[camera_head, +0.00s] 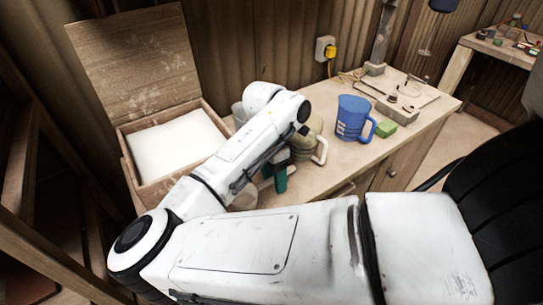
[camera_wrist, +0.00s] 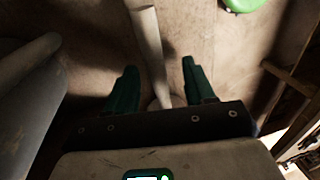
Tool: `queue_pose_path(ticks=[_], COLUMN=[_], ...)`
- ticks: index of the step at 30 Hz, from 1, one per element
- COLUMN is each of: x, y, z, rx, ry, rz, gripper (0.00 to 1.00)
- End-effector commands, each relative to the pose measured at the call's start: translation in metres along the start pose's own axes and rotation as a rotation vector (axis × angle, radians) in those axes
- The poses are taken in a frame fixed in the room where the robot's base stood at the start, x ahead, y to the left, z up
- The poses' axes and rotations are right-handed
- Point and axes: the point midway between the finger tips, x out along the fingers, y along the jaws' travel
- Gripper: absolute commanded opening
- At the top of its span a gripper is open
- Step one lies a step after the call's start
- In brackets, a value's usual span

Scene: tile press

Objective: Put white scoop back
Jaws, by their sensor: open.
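A pale, slim handle (camera_wrist: 151,45), seemingly that of the white scoop, lies between the two dark green fingers of my gripper (camera_wrist: 155,82) in the wrist view. The gripper is open, with a gap on both sides of the handle. The handle's lower end is hidden by the gripper body. In the head view my gripper (camera_head: 278,178) points down over the bench beside the wooden box, and my arm hides most of what is under it. I cannot make out the scoop there.
An open wooden box (camera_head: 128,130) holding white material (camera_head: 175,145) stands at left. A greenish jug (camera_head: 310,135) is close behind my gripper. The bench front right of my gripper is bare.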

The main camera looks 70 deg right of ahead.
Motion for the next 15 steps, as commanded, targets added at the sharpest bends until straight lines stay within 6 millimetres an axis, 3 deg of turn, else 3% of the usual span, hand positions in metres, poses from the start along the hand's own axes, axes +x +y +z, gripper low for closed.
queue_pose_path(ticks=[15], x=[-0.098], y=[0.001], z=[0.000], rx=[0.001], ry=[0.003], rz=[0.006], gripper=[0.54])
